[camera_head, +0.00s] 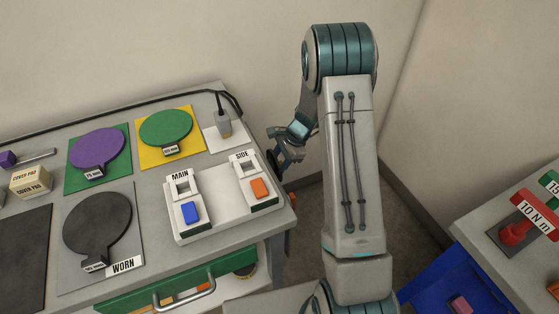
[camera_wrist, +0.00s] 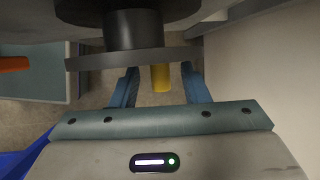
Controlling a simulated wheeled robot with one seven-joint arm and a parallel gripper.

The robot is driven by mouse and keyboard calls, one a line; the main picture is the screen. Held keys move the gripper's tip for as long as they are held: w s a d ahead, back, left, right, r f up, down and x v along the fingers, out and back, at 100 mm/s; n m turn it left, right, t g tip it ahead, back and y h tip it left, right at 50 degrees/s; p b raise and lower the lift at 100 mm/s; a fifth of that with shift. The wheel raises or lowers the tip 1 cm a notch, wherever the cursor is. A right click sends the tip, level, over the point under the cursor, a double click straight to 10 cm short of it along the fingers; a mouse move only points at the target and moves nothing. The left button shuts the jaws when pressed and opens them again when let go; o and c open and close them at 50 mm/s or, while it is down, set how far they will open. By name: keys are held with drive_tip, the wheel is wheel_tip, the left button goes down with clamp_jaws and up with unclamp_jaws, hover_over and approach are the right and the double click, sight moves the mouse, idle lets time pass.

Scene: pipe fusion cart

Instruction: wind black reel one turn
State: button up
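The black reel (camera_wrist: 130,8) shows at the top of the wrist view, with a dark hub and a flat grey crank bar (camera_wrist: 150,60) below it. A yellow crank handle (camera_wrist: 160,78) sticks out from the bar. My gripper (camera_wrist: 160,88) is open, its blue fingers on either side of the yellow handle with gaps on both sides. Whether the handle lies fully at fingertip depth is hard to tell. In the head view my gripper (camera_head: 282,142) is at the cart's right end, beside a dark edge of the reel; the handle is hidden there.
The cart top (camera_head: 150,235) holds a switch panel (camera_head: 225,205), green and purple round pads, a black pad marked WORN (camera_head: 97,222) and a cable. A second bench with a red handle (camera_head: 515,232) and a blue bin (camera_head: 445,285) stand at right. Walls are close behind.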

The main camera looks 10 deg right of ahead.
clamp_jaws()
drive_tip(key=t+b, duration=0.1)
drive_tip(key=b, duration=0.3)
drive_tip(key=shift+w+f, duration=0.1)
drive_tip(key=shift+f, duration=0.1)
drive_tip(key=b, duration=0.2)
drive_tip(key=shift+t+b, duration=0.3)
drive_tip(key=shift+t, duration=0.1)
drive_tip(key=t+b, duration=0.1)
drive_tip(key=b, duration=0.3)
drive_tip(key=t+y+b, duration=0.1)
drive_tip(key=b, duration=0.4)
drive_tip(key=n+t+b, duration=0.1)
drive_tip(key=b, duration=0.4)
drive_tip(key=shift+r+t, duration=0.25)
drive_tip(key=shift+t, duration=0.05)
drive_tip(key=t+b, duration=0.1)
drive_tip(key=b, duration=0.3)
drive_tip(key=t+y+b, duration=0.1)
drive_tip(key=b, duration=0.4)
drive_tip(key=shift+r+n, duration=0.3)
drive_tip(key=shift+n, duration=0.1)
drive_tip(key=t+b, duration=0.1)
drive_tip(key=b, duration=0.1)
drive_tip(key=shift+r+b, duration=0.2)
drive_tip(key=shift+b, duration=0.15)
drive_tip(key=shift+r+b, duration=0.2)
drive_tip(key=shift+b, duration=0.4)
